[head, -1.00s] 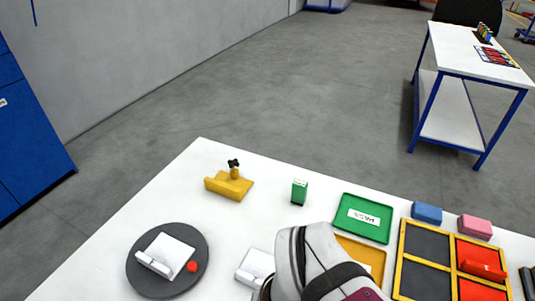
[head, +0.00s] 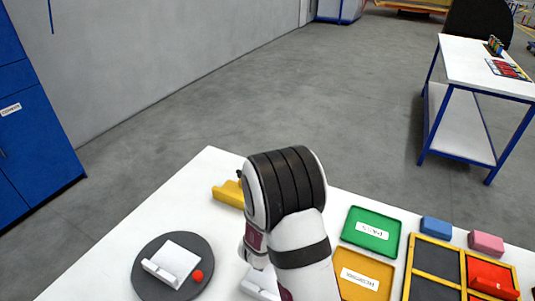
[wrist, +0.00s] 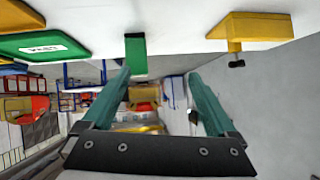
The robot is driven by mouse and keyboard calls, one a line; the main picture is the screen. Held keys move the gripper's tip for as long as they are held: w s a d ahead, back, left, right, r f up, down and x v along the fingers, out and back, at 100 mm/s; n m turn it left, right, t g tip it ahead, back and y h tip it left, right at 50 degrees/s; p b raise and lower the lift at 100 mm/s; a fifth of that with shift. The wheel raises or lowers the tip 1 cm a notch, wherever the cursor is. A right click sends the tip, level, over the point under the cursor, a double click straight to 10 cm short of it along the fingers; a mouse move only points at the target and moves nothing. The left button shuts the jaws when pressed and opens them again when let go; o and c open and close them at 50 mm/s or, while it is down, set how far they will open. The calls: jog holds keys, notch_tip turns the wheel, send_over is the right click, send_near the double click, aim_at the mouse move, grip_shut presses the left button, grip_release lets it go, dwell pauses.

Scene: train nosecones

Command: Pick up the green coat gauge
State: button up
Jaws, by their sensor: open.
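The green coat gauge (wrist: 136,56) is a small upright green block on the white table. It shows at the top of the wrist view, just beyond the tip of the left-hand finger and left of the middle of the gap. In the head view it is hidden behind my arm. My gripper (wrist: 157,76) is open with two teal fingers and nothing between them. Its fingers cannot be seen in the head view.
A yellow block with a black knob (wrist: 255,30) stands on the other side of the gauge from the green tray (head: 371,231). A yellow tray (head: 362,276), a grey turntable (head: 150,285) with a white part, and a divided yellow-framed tray (head: 408,270) share the white table.

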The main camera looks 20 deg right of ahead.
jog(key=d+h, duration=0.1)
jog(key=d+f+h, duration=0.1)
jog(key=d, duration=0.1)
jog(key=d+f+h, duration=0.1)
jog(key=shift+d+f, duration=0.2)
jog(key=shift+d, duration=0.1)
jog(key=x, duration=1.4)
jog(key=shift+w+d, duration=0.1)
jog(key=shift+w, duration=0.3)
grip_shut()
